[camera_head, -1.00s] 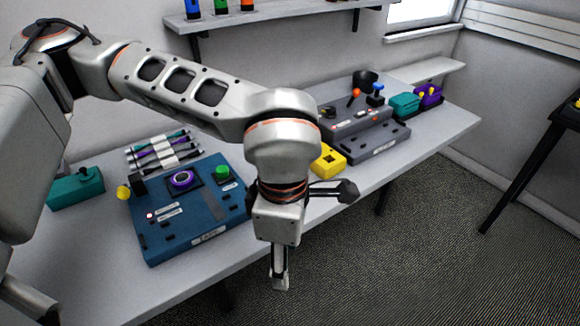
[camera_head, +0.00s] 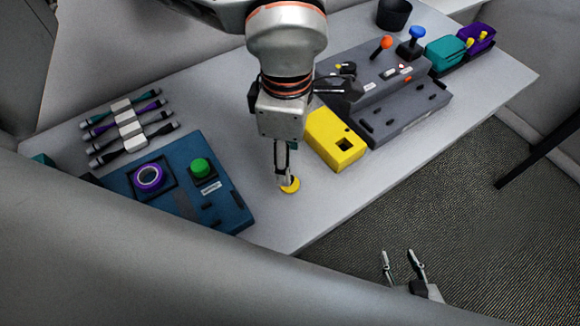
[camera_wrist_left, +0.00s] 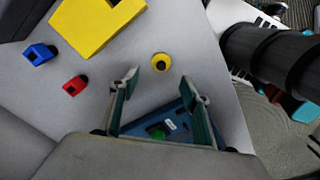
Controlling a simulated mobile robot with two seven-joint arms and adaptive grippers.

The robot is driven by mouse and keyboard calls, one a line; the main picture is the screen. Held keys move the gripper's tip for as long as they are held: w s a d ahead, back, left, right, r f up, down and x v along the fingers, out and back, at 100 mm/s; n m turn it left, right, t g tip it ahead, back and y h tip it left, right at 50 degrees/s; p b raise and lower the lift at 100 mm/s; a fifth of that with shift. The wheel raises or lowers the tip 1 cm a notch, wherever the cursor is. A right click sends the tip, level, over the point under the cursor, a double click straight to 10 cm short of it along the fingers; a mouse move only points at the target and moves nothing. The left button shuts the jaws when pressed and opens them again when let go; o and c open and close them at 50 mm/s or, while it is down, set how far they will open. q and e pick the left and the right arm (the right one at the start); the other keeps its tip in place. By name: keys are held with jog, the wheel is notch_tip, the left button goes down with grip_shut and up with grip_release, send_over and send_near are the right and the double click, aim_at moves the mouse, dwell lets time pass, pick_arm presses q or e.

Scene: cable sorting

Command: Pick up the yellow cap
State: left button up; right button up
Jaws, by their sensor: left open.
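The yellow cap (camera_head: 291,186) is a small round piece on the light tabletop, between the blue panel and the yellow box. My left gripper (camera_head: 284,180) points down at it and partly covers it. In the left wrist view the cap (camera_wrist_left: 161,62) has a dark centre and shows just beyond and between the spread fingers of the left gripper (camera_wrist_left: 162,85), which hold nothing. My right gripper (camera_head: 400,252) is open and empty, over the floor in front of the table.
The blue panel (camera_head: 225,215) with a green button and the yellow box (camera_head: 335,140) flank the cap. The grey device (camera_head: 405,115) stands behind right. A blue block (camera_wrist_left: 40,53) and a red block (camera_wrist_left: 75,86) lie nearby. Cables (camera_head: 128,130) lie at left.

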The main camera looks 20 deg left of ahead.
aim_at(294, 187)
pick_arm(q)
jog(key=shift+s+d+f, duration=0.1)
jog(key=shift+s+f, duration=0.1)
jog(key=shift+f, duration=0.7)
jog(key=shift+w+d+f, duration=0.1)
jog(key=shift+w+f, duration=0.05)
jog(key=shift+f, duration=2.45)
jog(key=c, duration=0.8)
